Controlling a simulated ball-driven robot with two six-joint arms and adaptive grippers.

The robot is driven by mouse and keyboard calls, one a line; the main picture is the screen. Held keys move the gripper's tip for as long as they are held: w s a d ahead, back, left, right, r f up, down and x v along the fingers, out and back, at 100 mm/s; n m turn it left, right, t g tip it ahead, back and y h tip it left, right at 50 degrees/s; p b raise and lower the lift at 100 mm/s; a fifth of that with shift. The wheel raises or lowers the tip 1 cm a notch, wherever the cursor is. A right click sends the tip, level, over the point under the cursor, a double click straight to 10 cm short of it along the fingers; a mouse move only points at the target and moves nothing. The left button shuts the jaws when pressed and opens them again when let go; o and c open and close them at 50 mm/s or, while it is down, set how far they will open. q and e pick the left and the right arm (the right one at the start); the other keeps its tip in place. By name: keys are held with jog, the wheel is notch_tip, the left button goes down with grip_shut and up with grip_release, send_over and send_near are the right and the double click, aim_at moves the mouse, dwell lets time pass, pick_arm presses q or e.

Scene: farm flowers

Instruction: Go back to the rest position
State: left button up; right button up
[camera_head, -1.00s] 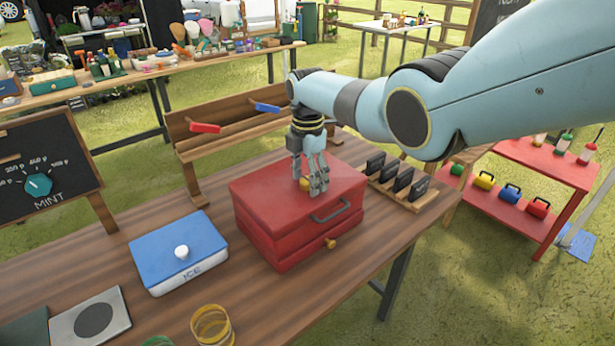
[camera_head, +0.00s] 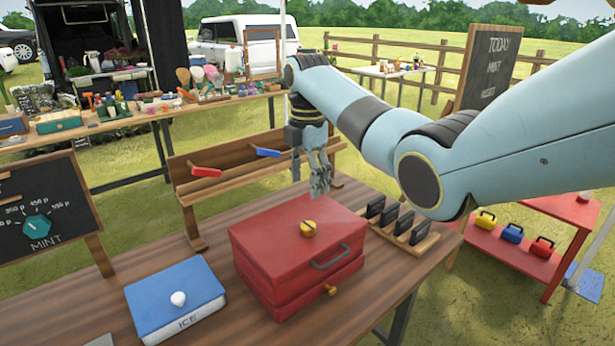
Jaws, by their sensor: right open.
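My right gripper (camera_head: 318,178) comes in from the right and hangs fingers down above the back of the red box (camera_head: 275,235). It is open and empty, apart from the box lid. A round yellow knob (camera_head: 308,228) sits on top of the red box, clear of my fingers. A second yellow knob (camera_head: 331,290) is on the box's front. My left gripper is not in view.
A blue-lidded ice box (camera_head: 165,305) stands left of the red box. A wooden rack (camera_head: 240,170) stands behind, and black blocks in a wooden holder (camera_head: 410,235) stand to the right. A chalkboard (camera_head: 45,210) is at the left.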

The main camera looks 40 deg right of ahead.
jog(key=shift+r, duration=0.3)
